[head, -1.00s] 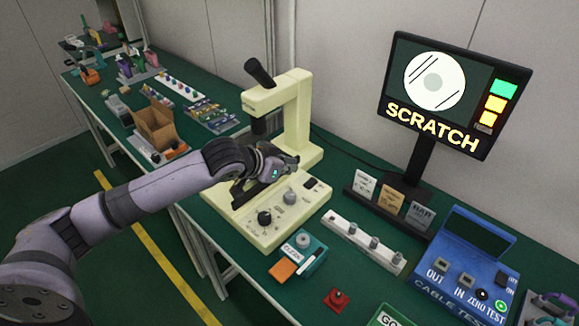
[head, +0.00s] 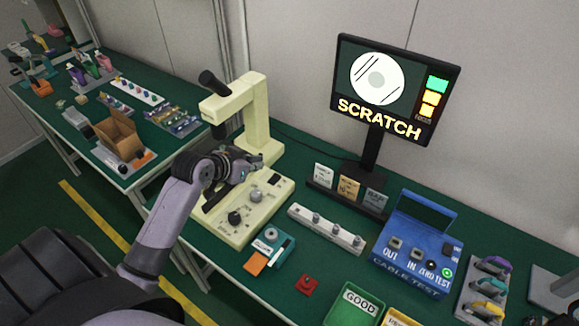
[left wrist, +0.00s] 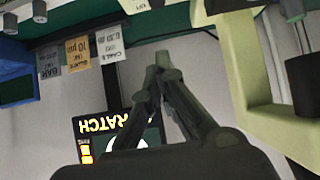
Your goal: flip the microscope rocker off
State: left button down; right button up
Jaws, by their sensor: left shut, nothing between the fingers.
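The cream microscope (head: 257,115) stands on the green bench in the head view, with its column at the back and a black eyepiece on top. Its flat base carries a black knob (head: 235,218), a grey knob (head: 256,196) and a small dark rocker (head: 274,179) at the right. I cannot tell which way the rocker is tipped. My left gripper (head: 256,162) is above the base, under the microscope head, left of the rocker. Its fingers are together and empty in the left wrist view (left wrist: 163,62), where the microscope frame (left wrist: 245,75) is at right. My right gripper is not in view.
A monitor (head: 395,88) reading SCRATCH stands behind at right, with small cards before it.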

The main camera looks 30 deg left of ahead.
pick_arm(q)
jog(key=shift+a+f, duration=0.1)
dwell(0.3)
jog(key=p, duration=0.1)
send_over(275, 179)
notch_tip(275, 179, down, 6)
jog(key=shift+s+f, duration=0.1)
notch_tip(275, 179, down, 3)
jog(key=shift+r, duration=0.2)
jog(key=shift+f, duration=0.65)
